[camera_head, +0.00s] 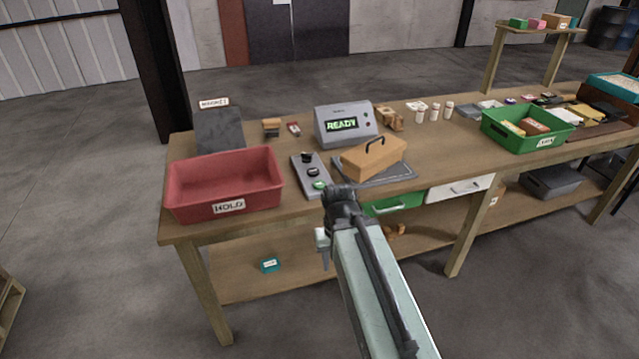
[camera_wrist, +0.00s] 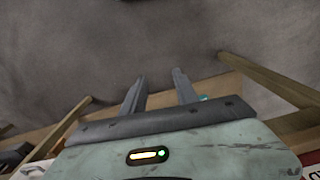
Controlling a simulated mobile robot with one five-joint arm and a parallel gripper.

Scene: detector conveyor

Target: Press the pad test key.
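A slim grey key panel (camera_head: 308,178) lies on the bench between the red bin and the tan case. It carries a black knob at its far end, a dark key in the middle and a green key (camera_head: 319,185) at its near end. Their labels are too small to read, so I cannot tell which is the pad test key. My gripper (camera_wrist: 159,76) shows in the wrist view with its two fingers apart and nothing between them. In the head view my arm's end is just in front of the bench, near the panel's near end and apart from the keys.
A red HOLD bin (camera_head: 185,206) stands left of the panel. A grey display reading READY (camera_head: 362,139) stands behind. A tan case (camera_head: 374,160) with a black handle rests on a dark pad to the right. A green tray (camera_head: 497,133) is farther right. Open floor lies left.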

